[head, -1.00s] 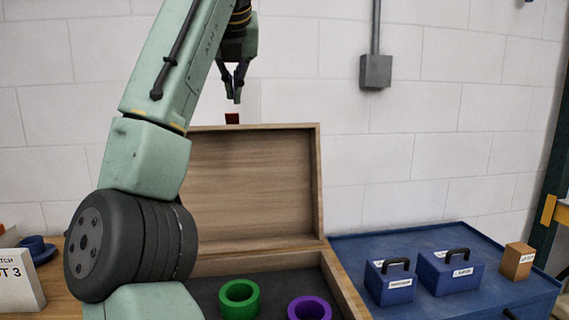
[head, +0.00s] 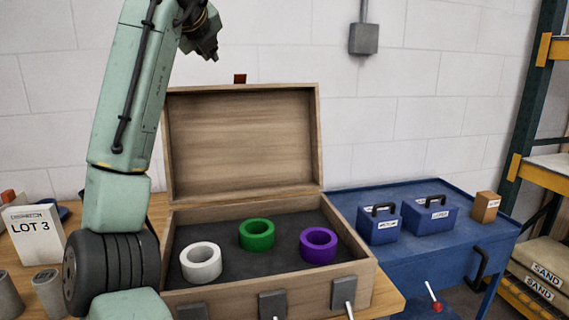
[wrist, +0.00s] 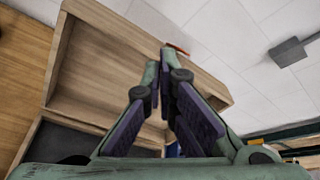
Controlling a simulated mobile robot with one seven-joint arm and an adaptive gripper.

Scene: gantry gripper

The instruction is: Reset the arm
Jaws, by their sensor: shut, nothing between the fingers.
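My gripper (head: 211,54) is at the top of the head view, raised above the open lid of a wooden box. In the wrist view my gripper (wrist: 163,58) has its fingers together with nothing between them. The wooden box (head: 370,272) stands on the table with its lid (head: 240,140) up. Inside it, apart from my gripper, lie a white ring (head: 201,262), a green ring (head: 257,234) and a purple ring (head: 318,246). The box lid also shows in the wrist view (wrist: 130,65).
A blue cabinet (head: 440,261) at right bears two blue cases (head: 379,225) and a small brown block (head: 486,207). A LOT 3 sign (head: 36,235) and grey cylinders (head: 48,291) stand at left. A grey wall box (head: 363,39) and a shelf rack (head: 527,110) are farther right.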

